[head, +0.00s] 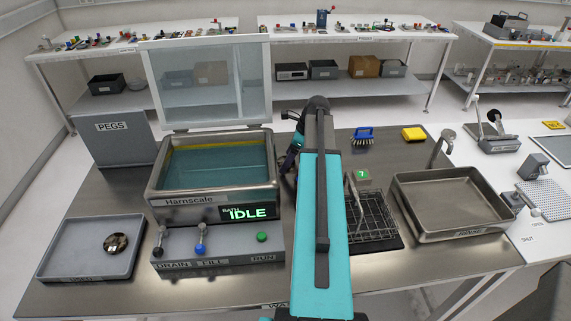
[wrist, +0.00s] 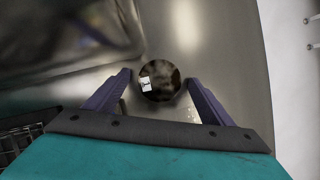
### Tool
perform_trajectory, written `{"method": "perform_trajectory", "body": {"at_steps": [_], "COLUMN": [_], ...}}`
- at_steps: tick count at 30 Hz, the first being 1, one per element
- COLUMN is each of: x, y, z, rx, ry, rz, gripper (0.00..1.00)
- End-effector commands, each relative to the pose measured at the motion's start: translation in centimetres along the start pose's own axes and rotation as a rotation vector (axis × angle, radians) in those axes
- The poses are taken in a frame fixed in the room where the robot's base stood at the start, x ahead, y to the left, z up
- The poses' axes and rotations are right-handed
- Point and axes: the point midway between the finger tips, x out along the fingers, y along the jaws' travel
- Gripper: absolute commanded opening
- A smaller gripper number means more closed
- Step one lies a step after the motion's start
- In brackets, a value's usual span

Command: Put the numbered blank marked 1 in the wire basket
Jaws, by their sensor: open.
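In the wrist view, a dark round blank (wrist: 160,83) lies on the steel bench between the two fingers of my gripper (wrist: 163,92). It carries a white label with a dark mark too small to read. My gripper is open, with a finger on each side of the blank. In the head view, my gripper (head: 289,160) is partly hidden behind my arm, right of the bath; this blank is hidden there. The wire basket (head: 378,232) stands right of my arm, partly covered by it. Its edge shows lower left in the wrist view (wrist: 14,138).
The bath (head: 267,188) reads IDLE, its glass lid raised. A grey tray (head: 60,255) at left holds another round disc (head: 116,243). A green numbered tag (head: 361,175) stands behind the basket. A steel basin (head: 408,185), brush (head: 362,141) and yellow block (head: 413,134) are at right.

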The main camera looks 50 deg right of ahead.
Motion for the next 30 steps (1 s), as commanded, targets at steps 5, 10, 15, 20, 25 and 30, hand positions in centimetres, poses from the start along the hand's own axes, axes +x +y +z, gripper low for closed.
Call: {"method": "perform_trajectory", "body": {"at_steps": [5, 10, 15, 20, 25, 30], "x": [-0.02, -0.03, -0.10, -0.11, -0.27, -0.84], "y": [-0.02, -0.02, -0.05, -0.07, -0.22, -0.55], "z": [-0.02, -0.03, 0.00, -0.02, -0.01, 0.09], "rx": [0.000, 0.001, 0.001, 0.001, 0.001, 0.001], "ry": [0.000, 0.000, -0.001, -0.001, -0.001, -0.001], "rz": [0.000, 0.000, -0.001, -0.001, -0.002, -0.003], "gripper": [0.56, 0.27, 0.10, 0.10, 0.10, 0.10]}}
